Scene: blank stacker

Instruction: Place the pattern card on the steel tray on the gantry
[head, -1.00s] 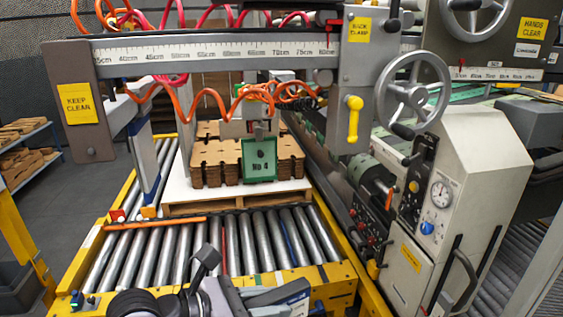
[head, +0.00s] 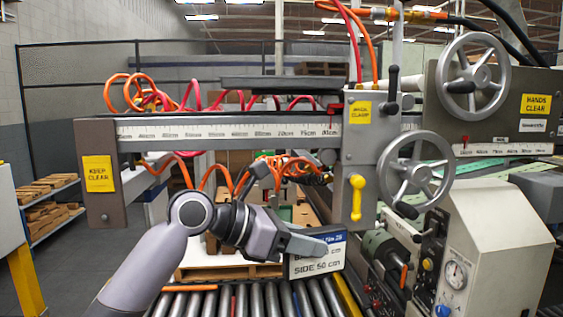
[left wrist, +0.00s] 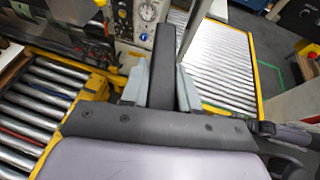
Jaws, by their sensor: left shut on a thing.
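The pattern card (head: 317,259) is white with a blue top band and printed text that includes "SIDE 50 cm". My left gripper (head: 312,246) is shut on it and holds it upright in front of the gantry, below the ruler beam. My gripper also shows in the left wrist view (left wrist: 162,90), where the card's printed face cannot be seen. A long, dark, thin tray (head: 280,83) lies along the top of the gantry, seen almost edge-on. It is above and behind the card, and its upper surface is barely visible.
The gantry beam (head: 240,130) spans above my gripper. A yellow lever (head: 357,197) and a handwheel (head: 416,174) are to the card's right. Orange and red coiled hoses (head: 165,92) hang around the beam. The roller conveyor (head: 250,299) lies below.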

